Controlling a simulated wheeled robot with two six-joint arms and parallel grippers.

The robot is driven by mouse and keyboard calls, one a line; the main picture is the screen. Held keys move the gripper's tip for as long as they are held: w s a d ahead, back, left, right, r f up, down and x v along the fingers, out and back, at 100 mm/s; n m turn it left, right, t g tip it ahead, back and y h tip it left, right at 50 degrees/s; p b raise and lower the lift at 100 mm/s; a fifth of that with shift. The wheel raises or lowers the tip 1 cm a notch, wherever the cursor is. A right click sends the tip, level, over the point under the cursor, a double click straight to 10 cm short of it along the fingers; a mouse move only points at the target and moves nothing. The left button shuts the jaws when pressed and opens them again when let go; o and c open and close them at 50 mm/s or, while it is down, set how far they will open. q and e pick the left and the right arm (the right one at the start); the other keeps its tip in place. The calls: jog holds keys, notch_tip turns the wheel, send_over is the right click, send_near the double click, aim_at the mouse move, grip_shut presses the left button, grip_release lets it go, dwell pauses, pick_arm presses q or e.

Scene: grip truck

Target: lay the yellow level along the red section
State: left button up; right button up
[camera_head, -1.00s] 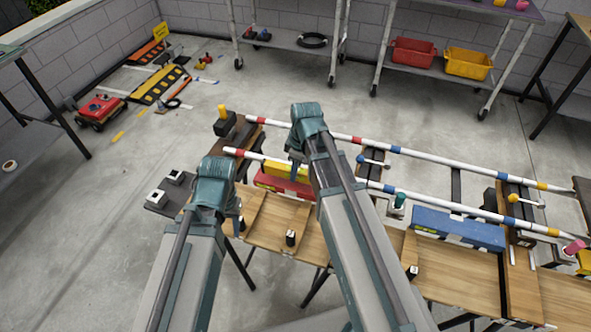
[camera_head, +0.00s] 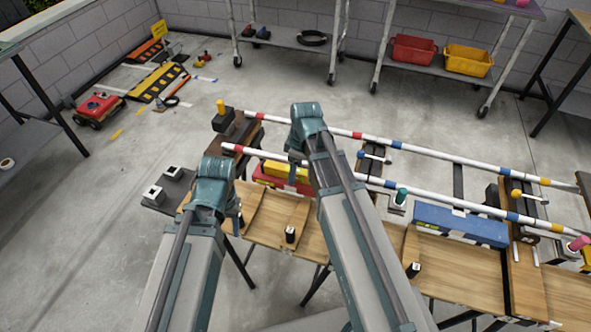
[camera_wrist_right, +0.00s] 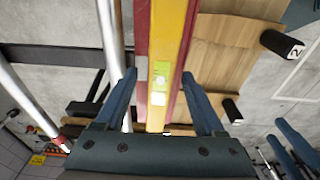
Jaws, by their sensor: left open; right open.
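The yellow level (camera_head: 285,168) lies lengthwise along the red section (camera_head: 287,184) at the left part of the bench, partly hidden by my right arm. In the right wrist view the level (camera_wrist_right: 168,35) shows a green vial, and strips of the red section (camera_wrist_right: 142,30) show on both sides, parallel to it. My right gripper (camera_wrist_right: 158,78) is open, with one finger on each side of the level; I cannot tell whether they touch it. My left gripper (camera_head: 238,218) is open and empty at the bench's left end, near the wooden top.
Two white banded rails (camera_head: 430,193) run along the bench behind the level. A blue section (camera_head: 460,225) lies to the right. Small black numbered posts (camera_head: 291,234) stand at the front edge. Clear floor (camera_head: 120,220) lies left of the bench.

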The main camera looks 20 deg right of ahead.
aim_at(301, 171)
notch_tip(301, 171, up, 14)
jog(key=d+p, duration=0.1)
jog(key=p, duration=1.2)
jog(key=shift+s+d+p, duration=0.2)
jog(key=shift+s+p, duration=0.2)
jog(key=shift+s, duration=0.05)
jog(key=shift+f, duration=0.15)
jog(key=s+a+m+g+h, duration=0.1)
jog(key=s+a+m+h, duration=0.1)
jog(key=s+a+m, duration=0.5)
jog(key=s+a, duration=0.5)
jog(key=s, duration=0.1)
jog(key=shift+s, duration=0.2)
